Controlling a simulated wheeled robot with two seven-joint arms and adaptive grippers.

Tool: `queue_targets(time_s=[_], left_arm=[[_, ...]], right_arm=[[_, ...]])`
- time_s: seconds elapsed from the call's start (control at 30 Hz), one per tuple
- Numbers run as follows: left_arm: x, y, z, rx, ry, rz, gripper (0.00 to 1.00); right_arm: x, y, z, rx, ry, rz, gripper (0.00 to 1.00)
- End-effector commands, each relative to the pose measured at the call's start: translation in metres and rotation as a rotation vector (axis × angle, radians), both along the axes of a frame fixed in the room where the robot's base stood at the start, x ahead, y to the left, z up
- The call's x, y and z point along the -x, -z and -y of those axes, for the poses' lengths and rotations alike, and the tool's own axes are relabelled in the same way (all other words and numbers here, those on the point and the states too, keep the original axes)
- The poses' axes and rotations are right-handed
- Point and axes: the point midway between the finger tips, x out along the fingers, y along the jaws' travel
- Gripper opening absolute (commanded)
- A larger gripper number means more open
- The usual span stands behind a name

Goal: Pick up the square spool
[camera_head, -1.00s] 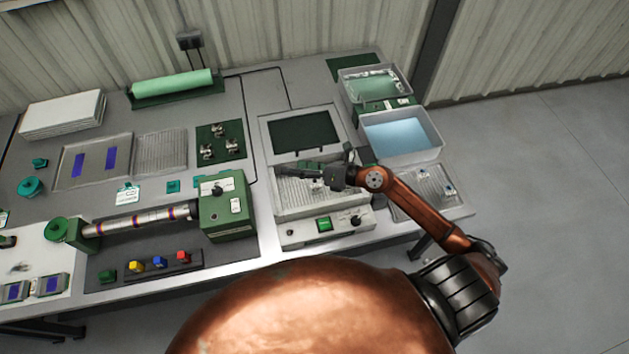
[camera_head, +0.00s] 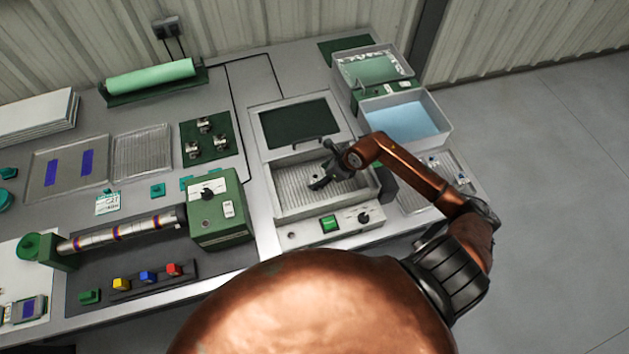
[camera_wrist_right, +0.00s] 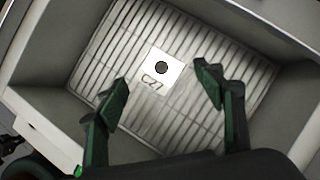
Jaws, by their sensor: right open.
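In the right wrist view a white square piece (camera_wrist_right: 171,66) with a dark round centre, apparently the square spool, lies on a ribbed tray floor. Dark characters, like "C27", show at its near edge. My right gripper (camera_wrist_right: 163,83) is open and empty, its two green fingers on either side and nearer the camera than the piece. In the head view my right gripper (camera_head: 320,180) is over the open grey bin (camera_head: 286,206) with the ribbed floor. There the piece cannot be made out behind the gripper. My left gripper is not in view.
The bin's raised lid (camera_head: 258,127) with a dark window stands behind it. The bin walls rise around the gripper. A blue-filled tub (camera_head: 446,130) is to the right, and a green box (camera_head: 217,225) with a knob is to the left.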

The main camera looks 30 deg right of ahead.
Motion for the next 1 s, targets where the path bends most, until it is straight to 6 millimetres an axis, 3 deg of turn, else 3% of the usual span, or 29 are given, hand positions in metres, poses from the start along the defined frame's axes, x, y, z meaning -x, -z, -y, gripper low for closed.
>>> queue_targets(time_s=[0.3, 0.6, 1.0], left_arm=[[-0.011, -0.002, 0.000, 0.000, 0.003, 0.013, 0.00], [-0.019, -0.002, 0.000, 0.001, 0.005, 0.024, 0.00], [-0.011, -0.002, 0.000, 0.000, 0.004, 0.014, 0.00]], right_arm=[[-0.015, 0.039, -0.011, -0.002, 0.000, -0.001, 0.62], [-0.018, 0.042, -0.013, -0.001, -0.004, 0.000, 0.62], [-0.018, 0.042, -0.013, -0.001, -0.004, -0.001, 0.34]])
